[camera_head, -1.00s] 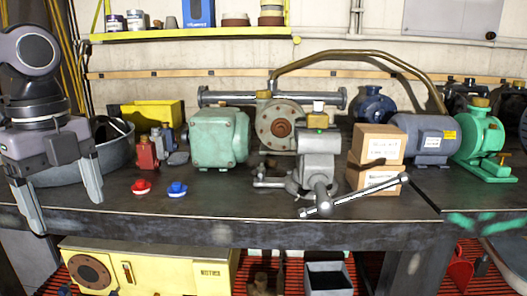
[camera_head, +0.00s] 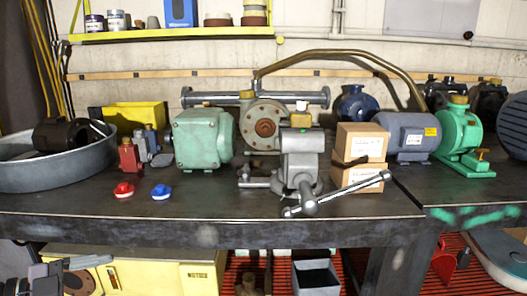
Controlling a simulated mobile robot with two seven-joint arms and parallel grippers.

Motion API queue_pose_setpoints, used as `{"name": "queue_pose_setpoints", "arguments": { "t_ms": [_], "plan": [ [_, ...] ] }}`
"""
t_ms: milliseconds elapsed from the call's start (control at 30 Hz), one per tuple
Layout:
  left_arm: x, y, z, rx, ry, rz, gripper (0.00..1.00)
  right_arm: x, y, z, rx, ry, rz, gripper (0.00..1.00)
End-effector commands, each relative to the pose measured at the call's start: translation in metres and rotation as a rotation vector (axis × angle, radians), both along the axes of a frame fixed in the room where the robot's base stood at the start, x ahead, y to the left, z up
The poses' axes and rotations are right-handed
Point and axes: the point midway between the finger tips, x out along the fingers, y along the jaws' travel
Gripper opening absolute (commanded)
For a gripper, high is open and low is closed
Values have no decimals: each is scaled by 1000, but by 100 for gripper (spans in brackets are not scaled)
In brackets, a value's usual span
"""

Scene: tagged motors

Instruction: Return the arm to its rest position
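My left gripper (camera_head: 88,263) is at the bottom left corner, low in front of the workbench (camera_head: 220,232) and below its top edge. One finger shows, pointing right; the rest is cut off by the frame, so I cannot tell its opening. I see nothing held by the visible finger. My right gripper is not in view. A red tag-like piece (camera_head: 123,190) and a blue one (camera_head: 161,191) lie apart on the bench near its front left. A green motor (camera_head: 460,135), a grey-blue motor (camera_head: 405,137) and a dark blue one (camera_head: 356,103) stand at the right.
A metal basin (camera_head: 50,175) holding a black part is at the bench's left end. A vise (camera_head: 302,160) with a long handle (camera_head: 335,195) stands front centre, beside stacked boxes (camera_head: 362,142). A pale green housing (camera_head: 203,138) stands behind the tags. A yellow machine (camera_head: 190,270) sits below.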

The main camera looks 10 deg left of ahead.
Motion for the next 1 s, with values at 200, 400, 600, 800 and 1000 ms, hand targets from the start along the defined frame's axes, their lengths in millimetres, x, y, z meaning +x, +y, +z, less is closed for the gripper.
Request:
{"name": "queue_pose_setpoints", "arguments": {
  "t_ms": [200,400,600,800,1000],
  "plan": [
    [-11,-1,-61,-148,16,264,79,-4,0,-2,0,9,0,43],
    [-31,-13,-120,-227,105,494,79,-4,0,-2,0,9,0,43],
    [-62,-45,-177,-276,264,683,79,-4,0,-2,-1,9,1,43],
    [-95,-91,-219,-304,453,796,79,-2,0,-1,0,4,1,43],
    [-122,-141,-240,-330,626,838,79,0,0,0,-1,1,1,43]
  ]
}}
